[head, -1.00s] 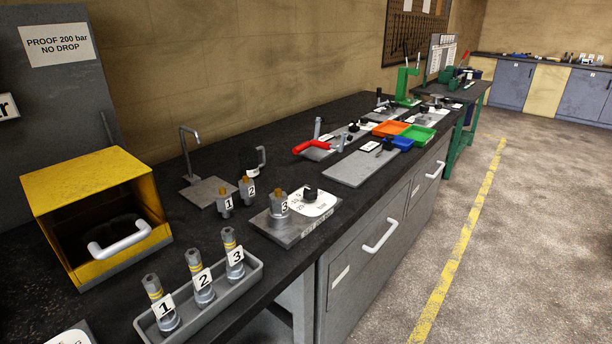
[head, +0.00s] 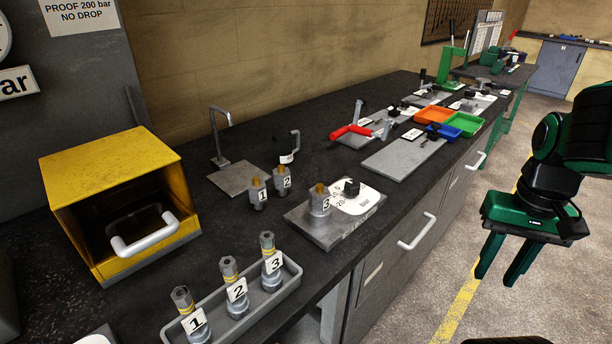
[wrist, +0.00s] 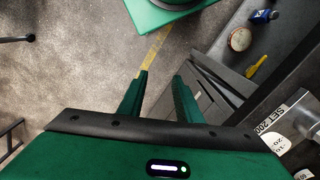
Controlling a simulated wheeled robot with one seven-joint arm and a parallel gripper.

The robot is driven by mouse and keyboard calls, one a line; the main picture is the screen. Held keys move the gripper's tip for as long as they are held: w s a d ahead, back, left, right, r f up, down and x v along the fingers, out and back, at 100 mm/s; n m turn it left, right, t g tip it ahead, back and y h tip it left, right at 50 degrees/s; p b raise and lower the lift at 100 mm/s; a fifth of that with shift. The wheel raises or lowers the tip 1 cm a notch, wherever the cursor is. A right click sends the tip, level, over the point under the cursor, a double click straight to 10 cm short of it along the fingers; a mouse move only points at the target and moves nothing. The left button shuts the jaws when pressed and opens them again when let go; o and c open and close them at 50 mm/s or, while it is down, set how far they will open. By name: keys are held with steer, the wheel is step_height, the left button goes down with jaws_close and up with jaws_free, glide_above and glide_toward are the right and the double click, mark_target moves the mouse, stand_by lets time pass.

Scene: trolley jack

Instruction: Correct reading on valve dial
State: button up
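The valve dial (head: 352,188) is a black knob on a white scale plate marked in bar. It sits on a grey metal plate (head: 318,233) on the dark bench, beside a fitting labelled 3 (head: 319,201). In the wrist view, a white scale plate (wrist: 279,141) and a "SET 200" label (wrist: 272,117) show at the right edge. The knob's exact reading is too small to tell. My gripper (head: 497,262) is green, hangs over the floor right of the bench, and is open and empty. Its two fingers (wrist: 160,100) are apart in the wrist view.
A grey tray (head: 290,289) holds fittings 1, 2 and 3 at the front. A yellow box (head: 105,172) with a white handle stands left. Fittings 1 and 2 (head: 284,180) stand behind the plate. Drawer handles (head: 417,232) protrude from the bench front. Floor to the right is clear.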

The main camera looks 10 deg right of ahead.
steer(key=shift+w+a, duration=0.1)
steer(key=shift+w, duration=0.35)
steer(key=shift+o, duration=0.6)
steer(key=shift+d, duration=0.25)
steer(key=o, duration=0.4)
steer(key=shift+r+n, duration=0.3)
steer(key=shift+r, duration=0.5)
steer(key=n, duration=1.3)
glide_toward(352, 183)
step_height(352, 183, down, 9)
steer(key=shift+s+r, duration=0.1)
steer(key=shift+c, duration=0.3)
